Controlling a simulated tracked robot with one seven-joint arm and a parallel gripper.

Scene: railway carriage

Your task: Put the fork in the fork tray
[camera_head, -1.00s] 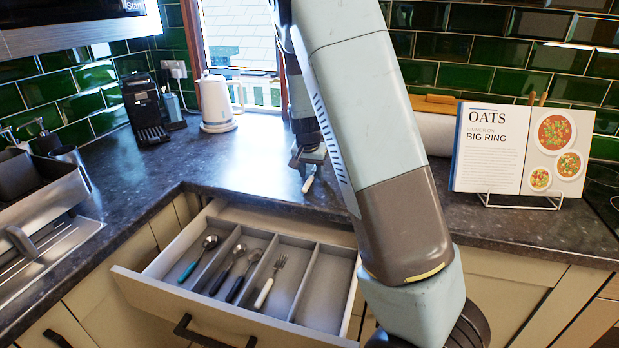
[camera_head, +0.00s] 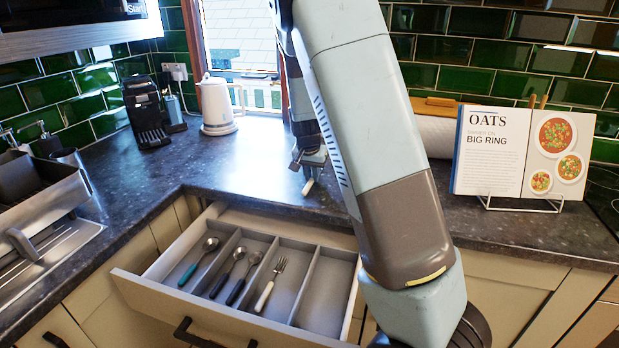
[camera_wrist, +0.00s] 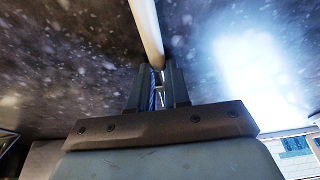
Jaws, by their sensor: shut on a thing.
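My gripper (camera_head: 309,165) is shut on a cutlery piece just above the dark worktop behind the drawer. Its cream handle (camera_head: 308,186) hangs down at a slant; in the wrist view the handle (camera_wrist: 147,30) runs up from between the fingers (camera_wrist: 159,82). Its head is hidden, but the handle looks like that of the fork (camera_head: 270,284) lying in the open drawer. That fork lies in the third compartment from the left of the cutlery tray (camera_head: 327,290). The rightmost visible compartment is empty.
A spoon with a teal handle (camera_head: 190,273) lies in the first compartment, and two dark-handled spoons (camera_head: 227,275) in the second. A white kettle (camera_head: 217,106) and a coffee machine (camera_head: 146,112) stand at the back left. A cookbook (camera_head: 520,153) stands on the right.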

